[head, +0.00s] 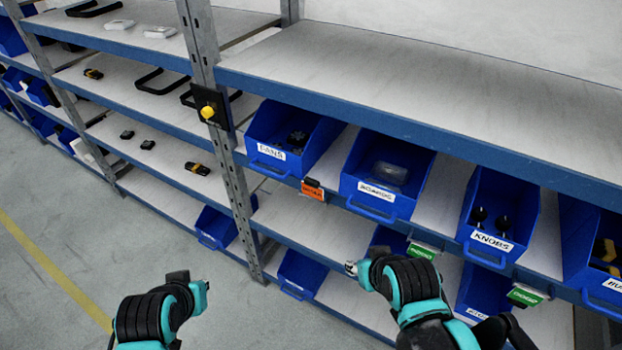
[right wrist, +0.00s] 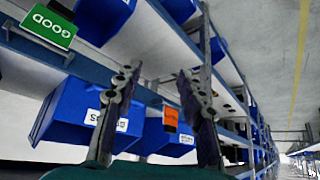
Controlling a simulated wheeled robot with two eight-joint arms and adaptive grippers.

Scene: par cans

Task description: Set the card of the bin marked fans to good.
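The blue bin marked FANS (head: 293,138) sits on the middle shelf in the head view, dark parts inside. An orange card (head: 313,190) hangs on the shelf edge just right of its label; its word is too small to read surely. In the right wrist view the orange card (right wrist: 170,118) shows beyond the fingers, near the right one. My right gripper (right wrist: 158,82) is open and empty, apart from the card; in the head view its tip (head: 352,268) is below and right of the card. My left gripper (head: 203,296) is low at left, fingers hidden.
Bins marked BOARDS (head: 387,178) and KNOBS (head: 497,218) stand to the right, with green cards (head: 422,250) (head: 525,295) on the edge. A green card reading GOOD (right wrist: 48,25) shows upside down. A post with a yellow button (head: 207,112) stands left of FANS.

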